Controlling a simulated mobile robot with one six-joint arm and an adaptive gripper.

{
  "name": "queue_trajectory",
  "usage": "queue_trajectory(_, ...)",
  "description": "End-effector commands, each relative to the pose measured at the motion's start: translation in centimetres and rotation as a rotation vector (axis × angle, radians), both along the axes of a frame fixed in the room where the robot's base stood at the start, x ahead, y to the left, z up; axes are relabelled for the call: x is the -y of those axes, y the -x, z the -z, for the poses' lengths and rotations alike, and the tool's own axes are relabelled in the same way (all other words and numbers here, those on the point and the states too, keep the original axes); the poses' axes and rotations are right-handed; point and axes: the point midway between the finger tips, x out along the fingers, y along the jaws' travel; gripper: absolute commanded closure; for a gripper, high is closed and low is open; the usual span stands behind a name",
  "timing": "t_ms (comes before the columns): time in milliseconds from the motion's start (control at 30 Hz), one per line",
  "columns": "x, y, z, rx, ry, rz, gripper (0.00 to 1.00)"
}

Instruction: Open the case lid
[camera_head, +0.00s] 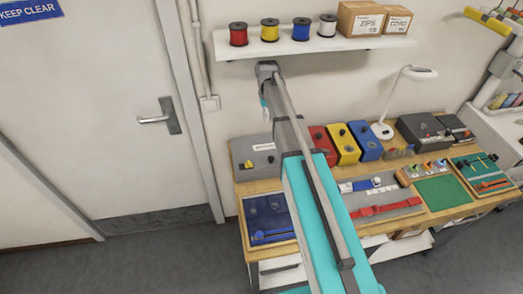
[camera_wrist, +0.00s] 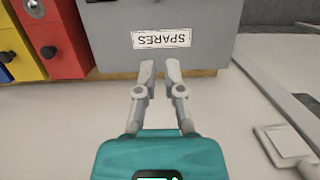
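The grey case (camera_head: 242,152) stands at the back left of the wooden table. In the head view my arm hides part of the case's surroundings.
Red (camera_head: 320,139), yellow (camera_head: 344,144) and blue (camera_head: 366,141) boxes stand right of the case. A blue tray (camera_head: 282,224) lies in front. A shelf (camera_head: 300,47) with spools and cartons hangs above. A door (camera_head: 110,100) is at left.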

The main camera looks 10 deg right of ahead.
Motion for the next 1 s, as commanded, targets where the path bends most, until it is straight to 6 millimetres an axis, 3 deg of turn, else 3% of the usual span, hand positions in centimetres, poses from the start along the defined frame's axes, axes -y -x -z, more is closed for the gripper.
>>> queue_trajectory(600,0.0,-1.2,-2.7,0.0,0.0,0.0,0.89)
queue_trajectory(1000,0.0,-1.3,-2.8,0.0,0.0,0.0,0.89)
